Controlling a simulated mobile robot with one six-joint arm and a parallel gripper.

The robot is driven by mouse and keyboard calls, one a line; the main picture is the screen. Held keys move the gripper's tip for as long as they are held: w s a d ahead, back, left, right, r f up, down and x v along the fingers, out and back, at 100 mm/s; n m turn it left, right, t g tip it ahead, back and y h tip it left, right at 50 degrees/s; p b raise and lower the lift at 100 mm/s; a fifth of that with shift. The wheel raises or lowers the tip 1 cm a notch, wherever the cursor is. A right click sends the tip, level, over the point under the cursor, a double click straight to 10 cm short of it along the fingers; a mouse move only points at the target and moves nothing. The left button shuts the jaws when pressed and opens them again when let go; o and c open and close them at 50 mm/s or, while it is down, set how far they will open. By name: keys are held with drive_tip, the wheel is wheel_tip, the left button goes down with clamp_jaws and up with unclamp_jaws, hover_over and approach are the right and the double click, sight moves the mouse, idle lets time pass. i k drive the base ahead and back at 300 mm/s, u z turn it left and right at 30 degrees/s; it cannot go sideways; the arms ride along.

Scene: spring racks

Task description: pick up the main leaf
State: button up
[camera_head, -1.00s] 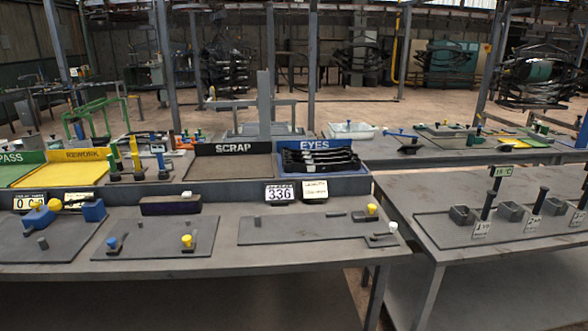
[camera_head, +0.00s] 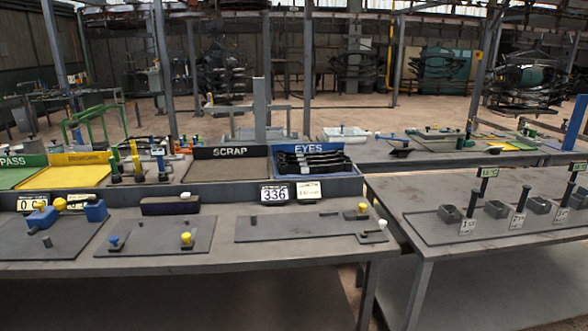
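No part that I can tell for certain as the main leaf shows. Several dark, long bars (camera_head: 312,162) lie side by side in the blue tray marked EYES (camera_head: 345,172), at the back of the near bench; I cannot tell whether the main leaf is among them. The fixture plates on the near bench, one at the left (camera_head: 158,240) and one at the right (camera_head: 290,229), hold knobs and small blocks but no long leaf. My gripper is not in view.
The near bench (camera_head: 240,255) spans the left and middle. A second bench (camera_head: 480,245) with several grey cups and black posts stands at the right, with a narrow gap between. SCRAP (camera_head: 228,168) and yellow REWORK (camera_head: 75,177) trays line the back. Open floor (camera_head: 370,112) lies beyond.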

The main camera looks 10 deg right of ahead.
sight(339, 154)
drive_tip(key=z, duration=0.1)
drive_tip(key=i, duration=0.95)
drive_tip(key=u, duration=0.05)
